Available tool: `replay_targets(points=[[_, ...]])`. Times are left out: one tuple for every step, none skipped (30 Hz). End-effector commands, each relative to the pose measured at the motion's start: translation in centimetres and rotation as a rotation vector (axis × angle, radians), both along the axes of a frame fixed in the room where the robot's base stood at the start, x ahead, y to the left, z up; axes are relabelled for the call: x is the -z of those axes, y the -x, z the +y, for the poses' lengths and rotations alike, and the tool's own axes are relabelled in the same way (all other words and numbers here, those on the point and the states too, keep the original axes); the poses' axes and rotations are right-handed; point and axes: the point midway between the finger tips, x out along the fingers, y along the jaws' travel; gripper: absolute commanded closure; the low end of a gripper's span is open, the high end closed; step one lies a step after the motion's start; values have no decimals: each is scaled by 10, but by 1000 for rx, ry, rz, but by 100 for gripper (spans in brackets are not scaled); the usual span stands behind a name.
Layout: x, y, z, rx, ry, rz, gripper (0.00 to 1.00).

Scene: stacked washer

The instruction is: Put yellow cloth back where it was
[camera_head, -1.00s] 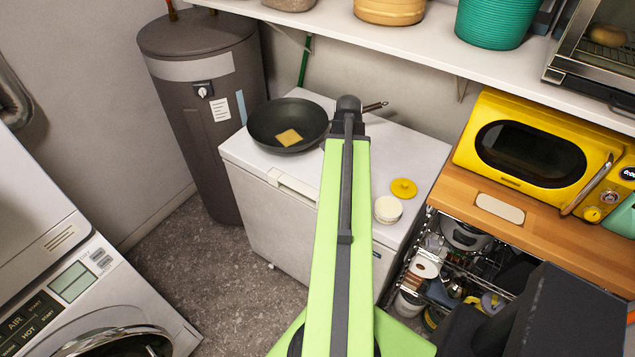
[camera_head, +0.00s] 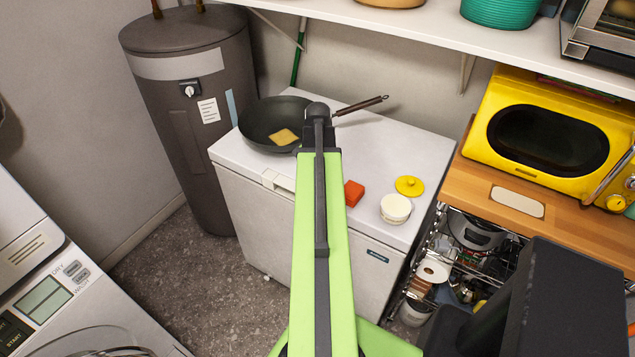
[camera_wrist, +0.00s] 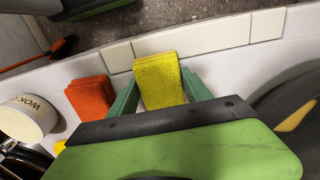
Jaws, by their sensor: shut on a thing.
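The yellow cloth (camera_wrist: 158,68) is a thick, rough rectangle between the two green fingers of my gripper (camera_wrist: 160,88) in the wrist view. My gripper is shut on it. I cannot tell whether the cloth touches the white chest top (camera_head: 375,160) or hangs above it. In the head view my arm hides the gripper and the cloth. A red-orange cloth (camera_wrist: 90,97) lies beside the gripper, to its left in the wrist view; it also shows in the head view (camera_head: 354,193), right of my arm.
A dark pan (camera_head: 262,118) with a yellowish square (camera_head: 285,137) in it stands at the chest's left. A white jar (camera_head: 396,208) and yellow lid (camera_head: 409,186) are at the right. A shelf (camera_head: 400,25) overhangs behind; a yellow microwave (camera_head: 550,135) stands right.

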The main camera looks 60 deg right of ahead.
Motion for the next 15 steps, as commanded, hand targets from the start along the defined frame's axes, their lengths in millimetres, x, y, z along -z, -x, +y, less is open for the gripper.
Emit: replay_targets(points=[[0, 0, -1, 1, 0, 0, 88], [0, 1, -1, 1, 0, 0, 88], [2, 1, -1, 2, 0, 0, 88], [4, 1, -1, 3, 0, 0, 88], [5, 1, -2, 3, 0, 0, 88], [3, 2, -2, 3, 0, 0, 38], [2, 2, -2, 4, 0, 0, 34], [2, 2, -2, 4, 0, 0, 30], [2, 2, -2, 4, 0, 0, 24], [2, 2, -2, 4, 0, 0, 21], [2, 2, -2, 4, 0, 0, 21], [2, 2, -2, 4, 0, 0, 21], [2, 2, -2, 4, 0, 0, 21], [2, 2, -2, 4, 0, 0, 21], [2, 2, -2, 4, 0, 0, 21]])
